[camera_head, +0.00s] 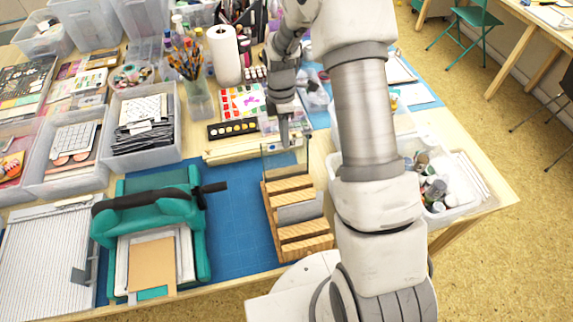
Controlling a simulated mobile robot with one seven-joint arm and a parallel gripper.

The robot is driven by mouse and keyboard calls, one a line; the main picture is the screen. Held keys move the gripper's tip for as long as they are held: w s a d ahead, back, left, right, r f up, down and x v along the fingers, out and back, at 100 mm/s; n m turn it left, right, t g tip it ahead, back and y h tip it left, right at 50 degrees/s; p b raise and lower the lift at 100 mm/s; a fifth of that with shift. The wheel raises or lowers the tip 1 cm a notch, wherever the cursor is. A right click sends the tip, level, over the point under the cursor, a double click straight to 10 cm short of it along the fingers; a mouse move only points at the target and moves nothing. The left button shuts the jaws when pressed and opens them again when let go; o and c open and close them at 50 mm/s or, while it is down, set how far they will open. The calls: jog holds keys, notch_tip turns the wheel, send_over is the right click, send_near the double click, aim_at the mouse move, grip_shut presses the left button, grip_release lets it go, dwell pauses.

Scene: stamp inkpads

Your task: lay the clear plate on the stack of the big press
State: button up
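The big press (205,232) is a teal machine with a black crank handle, standing on a blue mat at the left front. Its stack (152,266) lies on the front platform: pale plates with a tan sheet on top. A clear plate (294,160) with dark edges stands upright at the far end of a wooden slotted rack (306,245), right of the press. My gripper (284,145) points down at the clear plate's upper edge. Its fingers overlap in this view, so I cannot tell whether they are shut on the plate.
A grey plate (300,210) stands in a nearer rack slot. Blue mat (234,215) lies clear between press and rack. A white paper trimmer (42,262) lies left of the press. Clear bins (150,158), a brush jar (198,100) and a paper roll (225,55) crowd the back.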

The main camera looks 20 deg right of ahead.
grip_shut()
jog(key=shift+r, duration=0.15)
notch_tip(320, 180, up, 7)
jog(key=w+p, duration=0.1)
jog(key=p, duration=0.3)
jog(key=shift+w+p, duration=0.2)
jog(key=shift+p, duration=0.2)
